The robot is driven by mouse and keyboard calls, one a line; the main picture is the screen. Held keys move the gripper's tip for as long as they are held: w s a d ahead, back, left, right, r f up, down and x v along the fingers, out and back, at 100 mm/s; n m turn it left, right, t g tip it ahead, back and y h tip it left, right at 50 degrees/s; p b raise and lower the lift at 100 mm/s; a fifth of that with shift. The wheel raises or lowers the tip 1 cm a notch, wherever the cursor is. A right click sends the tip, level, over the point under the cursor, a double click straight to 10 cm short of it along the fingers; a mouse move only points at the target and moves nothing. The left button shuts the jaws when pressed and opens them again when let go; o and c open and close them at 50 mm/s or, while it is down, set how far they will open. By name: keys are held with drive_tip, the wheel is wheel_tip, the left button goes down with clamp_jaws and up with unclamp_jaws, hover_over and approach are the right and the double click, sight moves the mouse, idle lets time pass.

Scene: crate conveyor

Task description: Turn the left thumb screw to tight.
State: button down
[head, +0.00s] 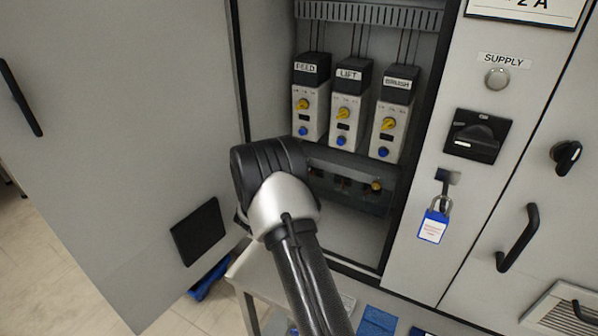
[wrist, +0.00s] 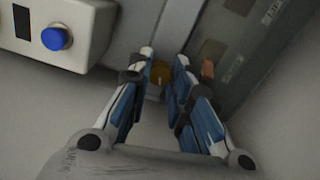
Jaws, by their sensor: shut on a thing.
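The left thumb screw (wrist: 160,75) is a brass-yellow knob between the fingertips of my gripper (wrist: 163,66) in the wrist view. My gripper is shut on it, one finger on each side. Its turn angle is too blurred to read. In the head view my arm hides the gripper and this screw. A second yellow thumb screw (head: 376,185) shows at the right end of the dark lower panel (head: 345,197) in the open cabinet.
Modules labelled FEED (head: 310,110), LIFT (head: 346,118) and a third (head: 391,126) stand above the panel, with yellow knobs and blue buttons. The open cabinet door (head: 120,150) is left. A padlock (head: 434,222) hangs on the right-hand face.

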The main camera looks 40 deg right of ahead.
drive_tip(key=m, duration=2.2)
drive_tip(key=shift+f, duration=0.2)
idle(0.4)
drive_tip(key=c, duration=1.4)
unclamp_jaws()
drive_tip(key=shift+c, duration=0.2)
drive_tip(key=shift+r, duration=0.1)
wheel_tip(320, 180, up, 10)
